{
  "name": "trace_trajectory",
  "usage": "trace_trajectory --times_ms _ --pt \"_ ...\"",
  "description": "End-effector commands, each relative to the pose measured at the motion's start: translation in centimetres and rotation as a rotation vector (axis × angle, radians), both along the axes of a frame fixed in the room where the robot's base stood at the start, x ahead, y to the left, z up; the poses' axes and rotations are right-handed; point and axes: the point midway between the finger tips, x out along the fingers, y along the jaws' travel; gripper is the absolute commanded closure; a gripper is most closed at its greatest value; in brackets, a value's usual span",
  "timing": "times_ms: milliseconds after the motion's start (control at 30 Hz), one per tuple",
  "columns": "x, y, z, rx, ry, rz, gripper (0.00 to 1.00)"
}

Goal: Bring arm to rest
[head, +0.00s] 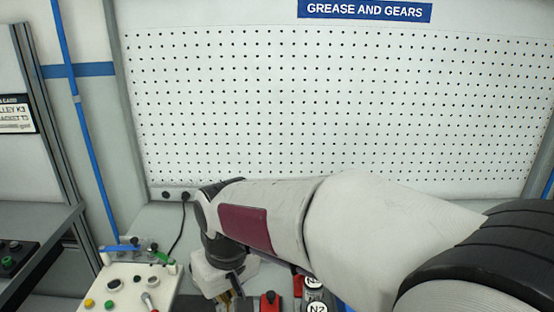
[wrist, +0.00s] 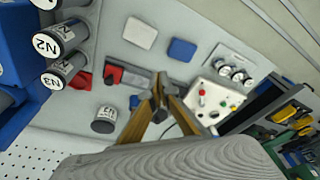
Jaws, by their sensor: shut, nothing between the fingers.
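My arm reaches across the lower right of the head view, with my gripper (head: 236,292) pointing down over the bench near the bottom edge. In the wrist view my gripper (wrist: 160,80) shows two brown fingers that meet at dark tips. The fingers are shut with nothing held between them. They hang above the grey bench (wrist: 135,65), and I see no thing touching them. In the head view my arm hides part of the bench.
A button box (head: 125,288) stands left of my gripper. Labelled cylinders (wrist: 60,38) stand beside a blue bin (wrist: 12,55). A red and black part (wrist: 116,73), a white square (wrist: 140,33) and a blue square (wrist: 181,49) lie on the bench. A pegboard (head: 330,110) rises behind.

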Motion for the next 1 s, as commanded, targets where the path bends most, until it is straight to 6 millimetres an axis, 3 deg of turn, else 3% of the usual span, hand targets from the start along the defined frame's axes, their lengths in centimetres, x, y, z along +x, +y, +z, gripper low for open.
trace_trajectory --times_ms 100,500,1000 --pt "-1.0 -2.9 0.9 0.002 -0.007 -0.046 1.00" --pt "-5.1 -11.2 2.6 0.012 -0.034 -0.192 1.00" --pt "-11.0 -19.4 3.2 0.032 -0.097 -0.372 1.00"
